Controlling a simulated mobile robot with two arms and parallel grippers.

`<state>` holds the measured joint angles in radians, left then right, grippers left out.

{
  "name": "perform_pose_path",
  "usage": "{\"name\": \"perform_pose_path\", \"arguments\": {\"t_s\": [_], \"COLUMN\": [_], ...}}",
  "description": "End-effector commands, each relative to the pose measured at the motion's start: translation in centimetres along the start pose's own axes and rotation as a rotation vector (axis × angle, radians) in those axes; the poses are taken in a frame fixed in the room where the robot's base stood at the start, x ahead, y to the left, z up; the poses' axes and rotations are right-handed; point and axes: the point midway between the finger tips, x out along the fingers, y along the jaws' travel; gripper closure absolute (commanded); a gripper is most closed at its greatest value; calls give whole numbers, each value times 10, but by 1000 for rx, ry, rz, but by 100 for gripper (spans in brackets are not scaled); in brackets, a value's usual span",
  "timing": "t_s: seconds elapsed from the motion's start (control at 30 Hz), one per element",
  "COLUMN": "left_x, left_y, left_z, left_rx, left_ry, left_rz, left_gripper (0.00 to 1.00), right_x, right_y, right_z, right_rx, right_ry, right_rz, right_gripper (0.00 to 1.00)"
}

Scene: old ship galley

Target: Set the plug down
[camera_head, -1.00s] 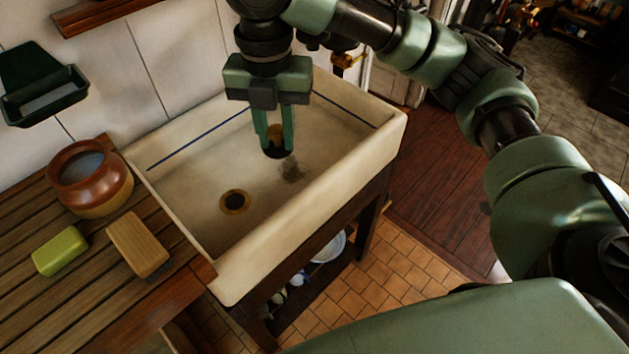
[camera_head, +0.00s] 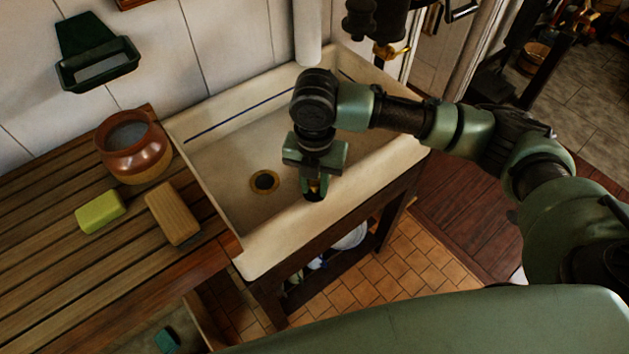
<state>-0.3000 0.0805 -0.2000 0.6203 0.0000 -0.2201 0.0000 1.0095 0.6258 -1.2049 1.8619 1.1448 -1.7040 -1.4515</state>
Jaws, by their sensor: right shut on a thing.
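My right gripper (camera_head: 315,187) points down over the front part of the pale ceramic sink (camera_head: 225,160), close to its front rim. It is shut on the plug (camera_head: 314,196), a small dark piece with a brass-coloured top that shows between the fingers. The plug is mostly hidden by the fingers, and I cannot tell whether it touches the sink. The round brass-rimmed drain (camera_head: 264,181) lies open in the sink floor, left of the gripper. My left gripper is not in view.
A slatted wooden counter (camera_head: 50,255) adjoins the sink on the left, with a brown pot (camera_head: 133,160), a green soap bar (camera_head: 100,212) and a wooden brush (camera_head: 172,213). A green wall holder (camera_head: 97,70) hangs above.

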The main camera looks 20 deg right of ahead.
Motion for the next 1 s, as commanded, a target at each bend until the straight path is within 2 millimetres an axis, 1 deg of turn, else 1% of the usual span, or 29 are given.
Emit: {"name": "perform_pose_path", "arguments": {"t_s": [0.07,0.37,0.4,0.47,0.8,0.87,0.97,1.0], "left_x": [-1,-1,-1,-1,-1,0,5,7], "left_y": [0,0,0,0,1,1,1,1], "left_z": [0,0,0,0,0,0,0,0], "left_rx": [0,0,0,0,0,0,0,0], "left_ry": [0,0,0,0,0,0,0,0], "left_rz": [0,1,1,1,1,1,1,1], "left_gripper": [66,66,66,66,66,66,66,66], "right_x": [4,6,6,6,5,1,-11,-18], "right_y": [0,0,0,0,0,1,2,1], "right_z": [0,0,0,0,0,0,1,1], "right_rx": [-1,-1,-1,-1,-1,-1,0,-1], "right_ry": [-1,-1,-1,-1,-2,-2,-4,-4], "right_rz": [1,1,1,1,1,2,5,5], "right_gripper": [100,100,69,53,53,53,53,53]}}
